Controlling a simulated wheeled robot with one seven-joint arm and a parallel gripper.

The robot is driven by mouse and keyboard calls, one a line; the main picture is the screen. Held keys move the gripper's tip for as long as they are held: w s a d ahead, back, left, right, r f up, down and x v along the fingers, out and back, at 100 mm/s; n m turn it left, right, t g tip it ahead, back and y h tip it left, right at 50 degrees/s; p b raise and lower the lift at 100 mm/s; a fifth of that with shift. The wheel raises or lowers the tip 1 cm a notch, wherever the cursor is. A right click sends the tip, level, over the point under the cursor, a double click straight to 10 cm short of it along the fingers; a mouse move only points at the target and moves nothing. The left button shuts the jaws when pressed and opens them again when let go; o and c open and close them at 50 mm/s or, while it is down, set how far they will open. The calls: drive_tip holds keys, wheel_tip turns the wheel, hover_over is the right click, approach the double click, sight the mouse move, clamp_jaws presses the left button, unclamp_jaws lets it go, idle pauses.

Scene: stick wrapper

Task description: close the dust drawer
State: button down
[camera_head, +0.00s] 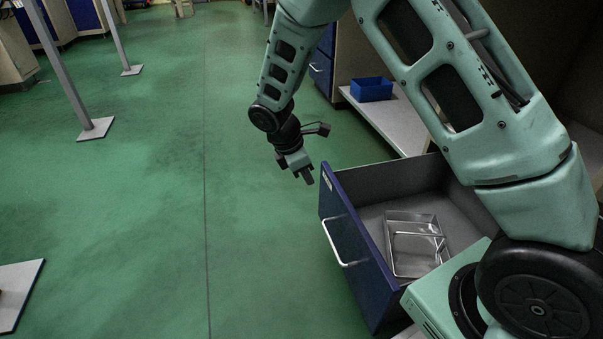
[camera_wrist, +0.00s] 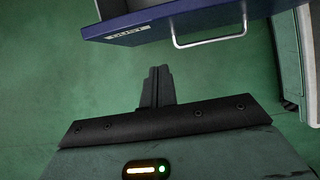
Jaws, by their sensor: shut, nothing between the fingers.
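The dust drawer (camera_head: 352,250) stands pulled out, with a blue front, a grey inside and a pale bar handle (camera_head: 331,243). A clear divided tray (camera_head: 416,243) lies inside it. My gripper (camera_head: 307,176) is shut and empty, outside the drawer near the far top corner of its front, fingers pointing down. In the wrist view the shut fingers (camera_wrist: 157,88) show below the drawer front (camera_wrist: 180,24), apart from it in the picture. The front carries a white label (camera_wrist: 129,31), and the handle (camera_wrist: 210,42) hangs to the right of the fingers.
A blue bin (camera_head: 371,89) sits on a pale shelf (camera_head: 388,118) behind the drawer. My arm covers much of the right side. The green floor (camera_head: 160,200) left of the drawer is clear, with grey posts (camera_head: 70,70) farther left.

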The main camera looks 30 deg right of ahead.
sight(333, 189)
drive_tip(key=d+f+b, duration=0.2)
drive_tip(key=d, duration=0.1)
drive_tip(key=s+d+b, duration=0.1)
drive_tip(key=d+b, duration=0.1)
drive_tip(key=shift+f, duration=0.4)
drive_tip(key=shift+d, duration=0.15)
drive_tip(key=shift+d+p, duration=0.25)
drive_tip(key=shift+p, duration=0.1)
drive_tip(key=s+d+p, duration=0.2)
drive_tip(key=d+p, duration=0.4)
drive_tip(key=d, duration=0.6)
drive_tip(key=s+d+p, duration=0.3)
drive_tip(key=d+p, duration=0.4)
drive_tip(key=d, duration=0.5)
drive_tip(key=s+d+p, duration=0.2)
drive_tip(key=d+p, duration=0.4)
drive_tip(key=d, duration=0.6)
drive_tip(key=shift+s+d, duration=0.2)
drive_tip(key=shift+s, duration=0.1)
